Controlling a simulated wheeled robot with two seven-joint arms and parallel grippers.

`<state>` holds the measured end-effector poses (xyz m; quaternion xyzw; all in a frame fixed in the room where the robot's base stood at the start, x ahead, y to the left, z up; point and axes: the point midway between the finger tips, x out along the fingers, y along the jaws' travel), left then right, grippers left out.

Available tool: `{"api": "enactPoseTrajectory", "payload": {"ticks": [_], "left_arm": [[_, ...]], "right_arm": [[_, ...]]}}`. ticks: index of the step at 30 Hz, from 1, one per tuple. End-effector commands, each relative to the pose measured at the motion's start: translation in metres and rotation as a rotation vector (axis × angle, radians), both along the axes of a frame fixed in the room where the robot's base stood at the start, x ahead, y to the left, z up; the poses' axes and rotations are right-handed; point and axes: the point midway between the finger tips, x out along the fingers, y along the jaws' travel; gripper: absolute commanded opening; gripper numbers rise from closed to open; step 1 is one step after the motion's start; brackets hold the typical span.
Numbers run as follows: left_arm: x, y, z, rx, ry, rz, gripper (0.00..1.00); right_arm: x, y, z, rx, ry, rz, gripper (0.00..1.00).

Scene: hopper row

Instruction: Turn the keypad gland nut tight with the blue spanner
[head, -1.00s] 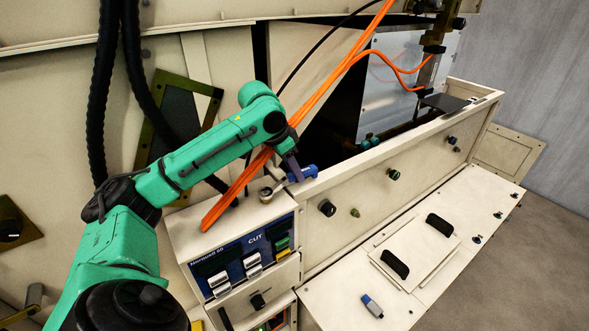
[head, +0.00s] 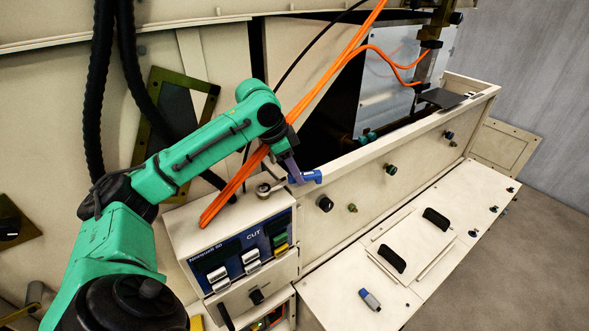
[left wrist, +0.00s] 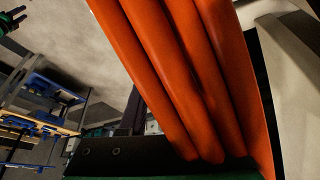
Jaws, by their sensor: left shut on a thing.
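The keypad (head: 240,250) is a cream box with a dark blue "CUT" panel, below the orange cables. The blue spanner (head: 309,177) has a blue handle and a metal head (head: 265,187) at the keypad's top, where the gland nut sits. The head overlaps the nut in the head view, and I cannot tell if it is fully seated. My left gripper (head: 293,173) is shut on the spanner's handle, above the keypad's right edge. In the left wrist view, orange cables hide the spanner and nut. A small green part with dark prongs, apparently my right gripper (left wrist: 17,17), shows at the far left.
Orange cables (head: 243,178) pass close to my left wrist and keypad; they fill much of the left wrist view (left wrist: 185,80). A long cream trough wall (head: 400,150) runs right from the keypad.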

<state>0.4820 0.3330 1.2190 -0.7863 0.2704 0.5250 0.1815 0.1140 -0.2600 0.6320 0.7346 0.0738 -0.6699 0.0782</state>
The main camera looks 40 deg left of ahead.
Motion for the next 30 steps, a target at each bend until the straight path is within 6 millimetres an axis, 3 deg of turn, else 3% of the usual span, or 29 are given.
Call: {"api": "enactPoseTrajectory", "payload": {"ticks": [6, 17, 30], "left_arm": [[-0.003, -0.002, -0.005, -0.003, 0.013, -0.019, 0.0], [-0.02, -0.018, -0.006, -0.003, 0.017, -0.289, 0.0], [-0.027, -0.021, -0.007, -0.004, 0.02, -0.375, 0.0]], "right_arm": [[0.0, 0.0, -0.001, 0.0, 0.0, 0.0, 0.5], [0.0, 0.0, -0.001, 0.0, 0.0, 0.0, 0.5], [0.0, 0.0, -0.001, 0.0, 0.0, 0.0, 0.5]]}}
